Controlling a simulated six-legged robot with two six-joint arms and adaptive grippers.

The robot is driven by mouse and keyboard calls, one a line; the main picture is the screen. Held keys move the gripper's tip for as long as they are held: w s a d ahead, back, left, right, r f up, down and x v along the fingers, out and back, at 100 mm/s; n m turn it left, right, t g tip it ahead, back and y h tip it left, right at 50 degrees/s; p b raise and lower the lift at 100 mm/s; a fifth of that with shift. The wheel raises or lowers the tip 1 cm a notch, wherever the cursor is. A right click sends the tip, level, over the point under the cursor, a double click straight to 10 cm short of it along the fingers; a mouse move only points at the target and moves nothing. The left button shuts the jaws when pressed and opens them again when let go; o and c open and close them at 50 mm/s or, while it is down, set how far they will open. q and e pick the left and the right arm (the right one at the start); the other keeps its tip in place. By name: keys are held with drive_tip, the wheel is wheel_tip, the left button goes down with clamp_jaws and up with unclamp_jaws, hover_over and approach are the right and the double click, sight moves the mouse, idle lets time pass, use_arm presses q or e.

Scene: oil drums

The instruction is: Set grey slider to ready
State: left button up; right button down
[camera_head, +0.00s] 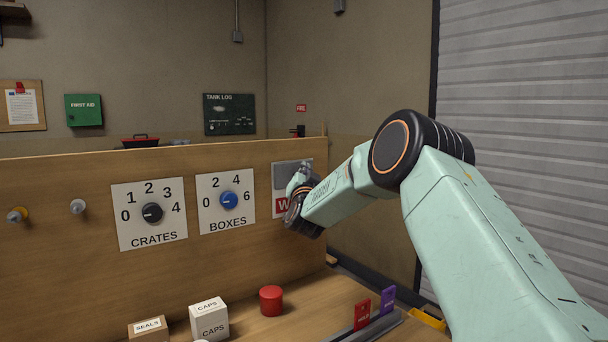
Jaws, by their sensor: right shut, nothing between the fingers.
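A sign panel (277,214) is on the right end of the wooden board. Its upper part is a grey slider plate (281,176). My left gripper is not in view.
The board carries a CRATES dial (152,212), a BOXES dial (229,200) and pegs (77,206). Below stand a SEALS box (149,328), a CAPS box (209,320), a red cylinder (271,300) and red and purple cards (362,315) in a rack.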

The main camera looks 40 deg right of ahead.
wheel_tip(320, 180, down, 9)
drive_tip(key=b, duration=0.4)
drive_tip(key=shift+a+f+b, duration=0.15)
drive_tip(key=shift+b, duration=0.2)
idle(0.3)
